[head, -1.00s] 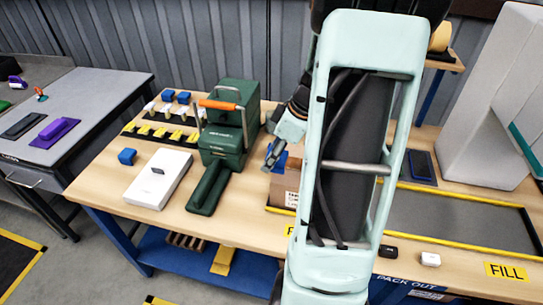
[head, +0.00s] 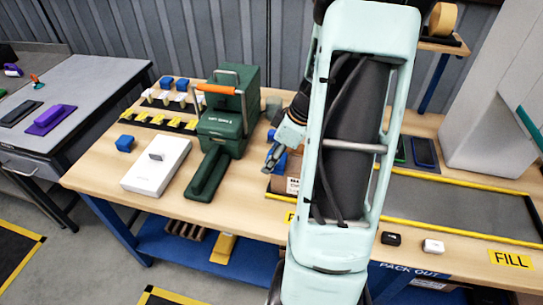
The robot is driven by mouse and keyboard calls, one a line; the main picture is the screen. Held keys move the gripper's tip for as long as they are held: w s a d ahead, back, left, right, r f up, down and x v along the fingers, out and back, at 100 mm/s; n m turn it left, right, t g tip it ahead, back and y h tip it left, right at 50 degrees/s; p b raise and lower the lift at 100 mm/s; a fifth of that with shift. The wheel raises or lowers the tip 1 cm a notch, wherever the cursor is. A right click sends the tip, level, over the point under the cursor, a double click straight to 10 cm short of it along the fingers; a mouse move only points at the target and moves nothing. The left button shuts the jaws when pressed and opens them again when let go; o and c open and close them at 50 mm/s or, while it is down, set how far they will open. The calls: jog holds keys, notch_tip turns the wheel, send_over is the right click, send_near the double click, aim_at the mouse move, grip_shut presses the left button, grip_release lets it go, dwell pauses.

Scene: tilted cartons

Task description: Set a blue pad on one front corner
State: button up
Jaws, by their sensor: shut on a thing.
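My gripper (head: 273,157) is shut on a blue pad (head: 281,161), which shows just behind its fingers. They are at the upper left of a brown carton (head: 293,185). Most of the carton is hidden behind my arm, so its tilt and front corners cannot be made out. I cannot tell whether the pad touches the carton. A loose blue pad (head: 124,143) lies on the left of the wooden table. Two more blue pads (head: 166,82) (head: 182,84) stand at the back left.
A green machine (head: 225,120) with an orange handle and a white box (head: 156,168) stand left of my gripper. A yellow-edged grey bay (head: 450,205) lies to the right. Black and white small blocks (head: 391,239) (head: 433,246) sit at the front edge.

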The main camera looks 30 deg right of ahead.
dwell(0.8)
jog(key=o, duration=0.8)
jog(key=shift+o, duration=0.2)
jog(key=o, duration=0.5)
jog(key=shift+o, duration=0.2)
jog(key=shift+r, duration=0.1)
jog(key=shift+r+p, duration=1.45)
jog(key=shift+r, duration=1.95)
jog(key=shift+r, duration=0.1)
